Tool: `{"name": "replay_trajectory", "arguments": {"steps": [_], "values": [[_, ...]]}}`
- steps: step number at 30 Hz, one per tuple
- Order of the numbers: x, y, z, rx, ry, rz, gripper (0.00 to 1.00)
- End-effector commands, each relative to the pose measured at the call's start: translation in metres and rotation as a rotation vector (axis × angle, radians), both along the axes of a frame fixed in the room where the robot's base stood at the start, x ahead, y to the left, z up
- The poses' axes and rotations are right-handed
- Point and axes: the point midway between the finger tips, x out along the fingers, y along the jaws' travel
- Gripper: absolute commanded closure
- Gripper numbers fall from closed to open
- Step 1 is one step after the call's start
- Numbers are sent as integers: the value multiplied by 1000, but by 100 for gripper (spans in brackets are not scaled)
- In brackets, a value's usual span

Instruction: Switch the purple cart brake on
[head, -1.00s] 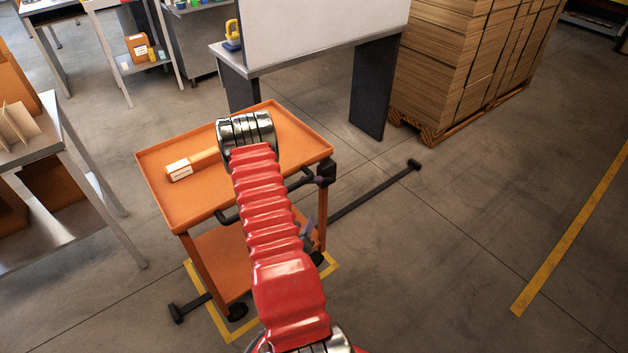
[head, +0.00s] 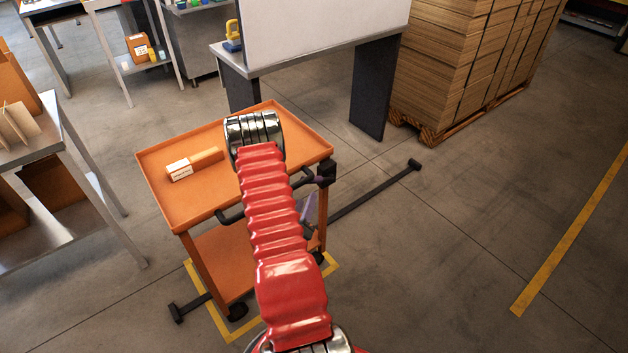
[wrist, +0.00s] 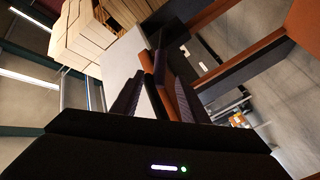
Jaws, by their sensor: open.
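The orange cart (head: 190,208) stands at the centre of the head view. A purple lever-like part (head: 310,207) shows just right of my red arm, below the cart's black handle bar (head: 232,216). A little purple also shows at the black bracket on the cart's right corner. My arm hides part of this side, so I cannot tell the brake's setting. In the wrist view my gripper (wrist: 157,98) is open, with dark ridged fingers. Orange and black parts show between or behind the fingers; I cannot tell whether they touch. The gripper is not clear in the head view.
A labelled wooden-handled block (head: 180,171) lies on the cart's top tray. A dark floor bar (head: 375,194) runs right of the cart. A grey table (head: 370,90) and stacked cardboard (head: 450,70) stand behind.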

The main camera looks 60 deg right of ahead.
Motion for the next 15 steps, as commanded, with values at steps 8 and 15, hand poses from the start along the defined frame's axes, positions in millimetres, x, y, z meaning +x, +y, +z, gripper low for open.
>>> {"name": "replay_trajectory", "arguments": {"steps": [8,15], "values": [[7,-42,0,-1,-1,-3,60],[13,-78,0,-1,-1,-2,60]]}}
